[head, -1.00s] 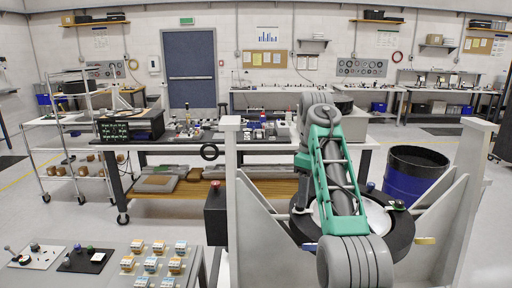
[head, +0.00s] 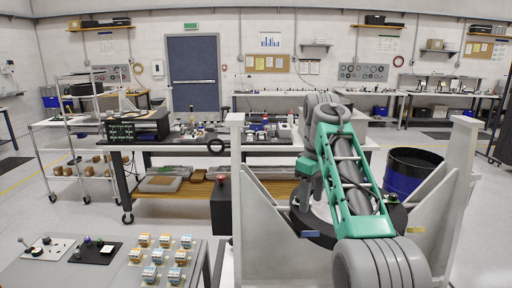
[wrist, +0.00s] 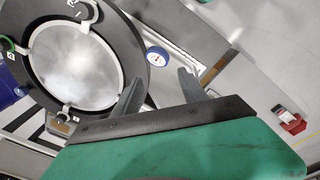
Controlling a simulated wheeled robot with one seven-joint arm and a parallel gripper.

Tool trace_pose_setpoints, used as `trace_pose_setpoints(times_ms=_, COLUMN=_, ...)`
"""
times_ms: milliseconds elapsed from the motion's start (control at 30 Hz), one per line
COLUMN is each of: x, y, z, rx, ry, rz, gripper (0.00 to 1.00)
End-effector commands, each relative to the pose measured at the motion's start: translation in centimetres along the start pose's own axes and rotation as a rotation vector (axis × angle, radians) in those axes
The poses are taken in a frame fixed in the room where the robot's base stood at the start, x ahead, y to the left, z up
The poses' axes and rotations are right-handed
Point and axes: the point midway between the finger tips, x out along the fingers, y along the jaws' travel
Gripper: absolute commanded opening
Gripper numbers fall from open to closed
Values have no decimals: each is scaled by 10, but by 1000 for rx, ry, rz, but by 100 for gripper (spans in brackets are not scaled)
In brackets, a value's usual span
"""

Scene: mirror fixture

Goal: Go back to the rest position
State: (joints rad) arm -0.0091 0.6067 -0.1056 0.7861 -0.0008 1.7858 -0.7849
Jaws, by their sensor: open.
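The mirror fixture has two pale posts (head: 236,190) with a black ring (head: 385,222) between them. In the wrist view the black ring (wrist: 130,38) surrounds a round silvery mirror (wrist: 75,65), with small lettered clamps (wrist: 85,12) at its edge. My gripper (wrist: 160,90) is open, its two dark fingers apart with nothing between them. The left finger overlaps the ring's edge in the picture; I cannot tell whether it touches. In the head view my green and grey arm reaches over the fixture and hides part of the ring and mirror.
A blue bin (head: 408,175) stands behind the fixture's right side. A table with several small blocks (head: 165,240) is at the front left. A workbench (head: 160,146) crosses behind. Floor is clear at the right.

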Motion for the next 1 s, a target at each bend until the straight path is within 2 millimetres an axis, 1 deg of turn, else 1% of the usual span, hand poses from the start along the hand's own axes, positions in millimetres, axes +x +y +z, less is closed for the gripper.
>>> trace_pose_setpoints(times_ms=167, x=0, y=-17, z=20, rx=110, ry=34, rz=31, gripper=50)
trace_pose_setpoints(times_ms=233, x=2, y=-28, z=30, rx=166, ry=53, rz=46, gripper=50)
trace_pose_setpoints(times_ms=267, x=4, y=-34, z=36, rx=194, ry=63, rz=53, gripper=50)
trace_pose_setpoints(times_ms=367, x=19, y=-59, z=62, rx=305, ry=104, rz=78, gripper=50)
trace_pose_setpoints(times_ms=467, x=47, y=-93, z=95, rx=433, ry=152, rz=100, gripper=50)
trace_pose_setpoints(times_ms=500, x=61, y=-106, z=109, rx=483, ry=173, rz=107, gripper=50)
trace_pose_setpoints(times_ms=567, x=85, y=-128, z=130, rx=559, ry=206, rz=117, gripper=50)
trace_pose_setpoints(times_ms=600, x=102, y=-141, z=144, rx=606, ry=227, rz=122, gripper=50)
trace_pose_setpoints(times_ms=700, x=142, y=-170, z=172, rx=706, ry=272, rz=129, gripper=50)
trace_pose_setpoints(times_ms=800, x=169, y=-186, z=188, rx=769, ry=304, rz=132, gripper=50)
trace_pose_setpoints(times_ms=833, x=174, y=-189, z=192, rx=780, ry=308, rz=132, gripper=50)
trace_pose_setpoints(times_ms=900, x=180, y=-192, z=196, rx=795, ry=314, rz=131, gripper=50)
trace_pose_setpoints(times_ms=1000, x=181, y=-192, z=196, rx=797, ry=314, rz=131, gripper=50)
